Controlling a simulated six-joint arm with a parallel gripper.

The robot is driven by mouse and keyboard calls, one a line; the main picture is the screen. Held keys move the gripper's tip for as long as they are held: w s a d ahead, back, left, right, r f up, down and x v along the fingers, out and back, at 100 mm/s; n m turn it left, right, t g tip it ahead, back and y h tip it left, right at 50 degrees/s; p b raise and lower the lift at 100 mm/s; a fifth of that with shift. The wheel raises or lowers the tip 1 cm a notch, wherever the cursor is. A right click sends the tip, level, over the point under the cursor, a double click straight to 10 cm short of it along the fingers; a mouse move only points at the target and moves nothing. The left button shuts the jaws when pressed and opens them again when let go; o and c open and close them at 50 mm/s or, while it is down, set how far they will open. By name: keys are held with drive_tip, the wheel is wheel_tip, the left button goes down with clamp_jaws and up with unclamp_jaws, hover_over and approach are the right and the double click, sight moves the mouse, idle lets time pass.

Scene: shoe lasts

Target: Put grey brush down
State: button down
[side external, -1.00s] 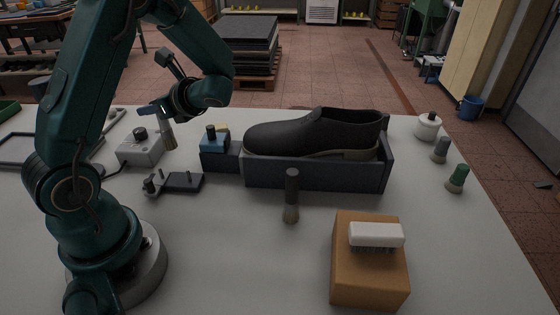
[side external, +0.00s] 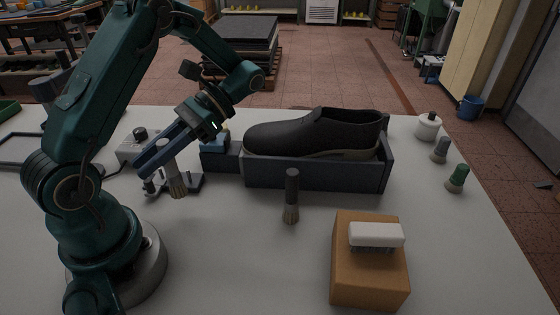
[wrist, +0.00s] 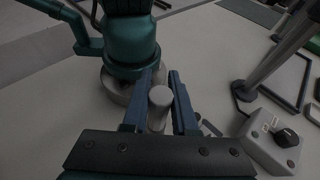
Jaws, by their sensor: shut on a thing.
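The grey brush (side external: 168,160) has a light grey handle and tan bristles pointing down, tilted slightly. My gripper (side external: 158,158) is shut on its handle in front of the small black stand. The bristle end hangs near the table; I cannot tell whether it touches. In the wrist view, the round top of the grey brush (wrist: 160,97) shows between the two blue fingers of my gripper (wrist: 163,90). The bristles are hidden there.
A black stand (side external: 190,183) is right behind the brush. A black shoe (side external: 315,135) sits in a dark tray (side external: 315,175). A dark-handled brush (side external: 291,190) stands in front. A white brush (side external: 376,234) lies on a brown block (side external: 368,275). The table's front middle is clear.

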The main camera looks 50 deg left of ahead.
drive_tip(key=w+d+r+n+t+h, duration=0.3)
drive_tip(key=d+n+h, duration=0.25)
drive_tip(key=d, duration=0.25)
drive_tip(key=w+d+r+n+t+h, duration=0.3)
drive_tip(key=d+r+n+h, duration=0.15)
drive_tip(key=d+h, duration=0.2)
drive_tip(key=shift+n+y, duration=0.5)
drive_tip(key=shift+s+d+f, duration=0.75)
drive_tip(key=shift+d+f, duration=1.05)
drive_tip(key=shift+f, duration=0.2)
drive_tip(key=shift+s+d+f, duration=0.75)
drive_tip(key=shift+d+f, duration=1.1)
drive_tip(key=shift+f, duration=0.2)
drive_tip(key=shift+s+d+f, duration=0.75)
drive_tip(key=shift+d+f, duration=1.05)
drive_tip(key=shift+f, duration=0.2)
drive_tip(key=c, duration=0.7)
unclamp_jaws()
drive_tip(key=shift+f, duration=0.1)
